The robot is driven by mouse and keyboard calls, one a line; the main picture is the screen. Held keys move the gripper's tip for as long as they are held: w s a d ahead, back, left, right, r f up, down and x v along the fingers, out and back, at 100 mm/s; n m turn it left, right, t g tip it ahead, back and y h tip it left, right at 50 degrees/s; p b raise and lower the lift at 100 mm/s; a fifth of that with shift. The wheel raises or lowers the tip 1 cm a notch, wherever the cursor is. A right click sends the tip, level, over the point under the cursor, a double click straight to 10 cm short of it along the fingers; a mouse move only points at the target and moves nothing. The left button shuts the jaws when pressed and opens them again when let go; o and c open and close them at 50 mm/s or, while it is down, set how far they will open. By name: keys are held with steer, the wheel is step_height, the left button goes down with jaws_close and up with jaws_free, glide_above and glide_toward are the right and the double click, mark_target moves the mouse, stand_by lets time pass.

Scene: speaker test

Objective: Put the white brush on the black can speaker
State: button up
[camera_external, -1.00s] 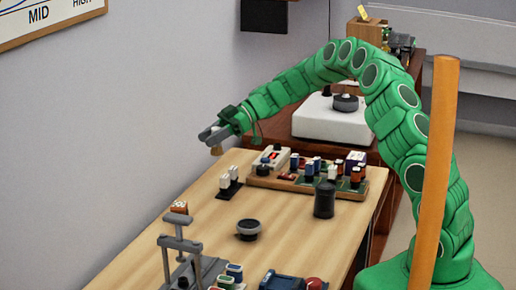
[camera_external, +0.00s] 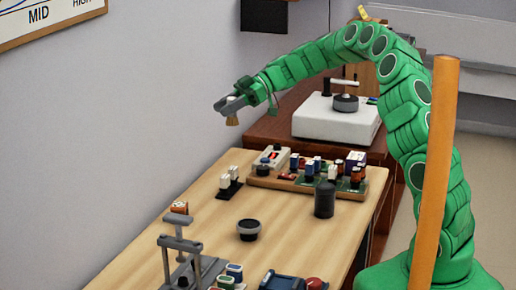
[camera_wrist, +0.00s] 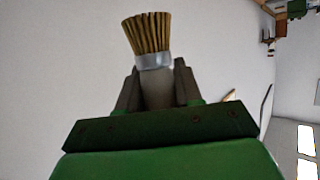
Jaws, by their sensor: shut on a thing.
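My gripper (camera_external: 232,106) is shut on the brush (camera_external: 232,121) and holds it in the air, high above the far left part of the wooden table. In the wrist view the brush (camera_wrist: 152,38) shows tan bristles, a silver collar and a pale handle between the fingers of my gripper (camera_wrist: 156,90). The bristles point down in the external view. A black upright cylinder (camera_external: 324,200), which looks like the can speaker, stands on the table at the front right edge of the component board. It is well below and to the right of my gripper, and nothing rests on its top.
A low black round driver (camera_external: 249,230) sits mid-table. The component board (camera_external: 262,182) holds several parts. A grey press stand (camera_external: 178,245) rises at the front left. A white turntable-like box (camera_external: 312,119) is on the brown cabinet behind. The wall is close on the left.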

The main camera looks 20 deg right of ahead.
steer(key=s+d+f+m+t, duration=0.1)
steer(key=s+d+f, duration=0.1)
steer(key=s+d, duration=0.35)
steer(key=s+d+f+m+t, duration=0.1)
steer(key=s+d+f, duration=0.1)
steer(key=d, duration=0.6)
steer(key=s+d+f+m+t, duration=0.1)
steer(key=s+d+f, duration=0.15)
steer(key=d, duration=0.35)
steer(key=s+d+r+t, duration=0.1)
steer(key=s+d, duration=0.1)
steer(key=s, duration=0.7)
steer(key=s+d+r, duration=0.2)
steer(key=s, duration=0.8)
glide_above(320, 186)
steer(key=shift+s+f, duration=0.1)
steer(key=shift+f, duration=6.55)
steer(key=shift+f, duration=0.15)
